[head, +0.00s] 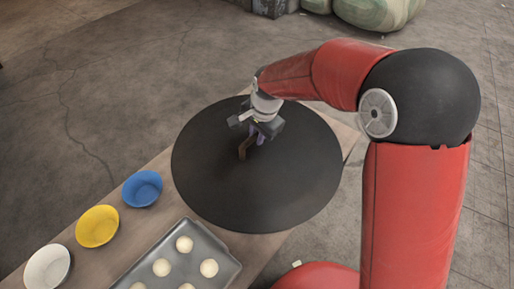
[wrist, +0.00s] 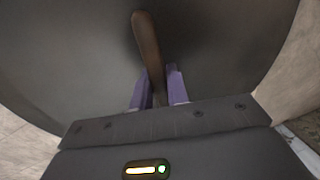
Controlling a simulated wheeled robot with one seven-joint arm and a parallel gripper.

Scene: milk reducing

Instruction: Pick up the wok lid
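The wok lid (head: 215,180) is a large, dark, round disc lying over the wooden table, and its grey surface fills most of the wrist view (wrist: 70,60). Its brown handle (wrist: 147,45) stands out between my fingers in the wrist view, and a bit of it (head: 243,150) shows in the head view. My gripper (head: 256,134) is down at the lid's middle. In the wrist view its two purple fingers (wrist: 157,72) stand apart on either side of the handle. A gap shows between the handle and the right finger. The handle's lower end is hidden by the gripper body.
Blue (head: 142,188), yellow (head: 97,226) and white (head: 47,266) bowls stand in a row along the table's left edge. A metal tray (head: 222,259) with several pale dough balls lies close to the lid's front. Open floor surrounds the table (head: 160,224).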

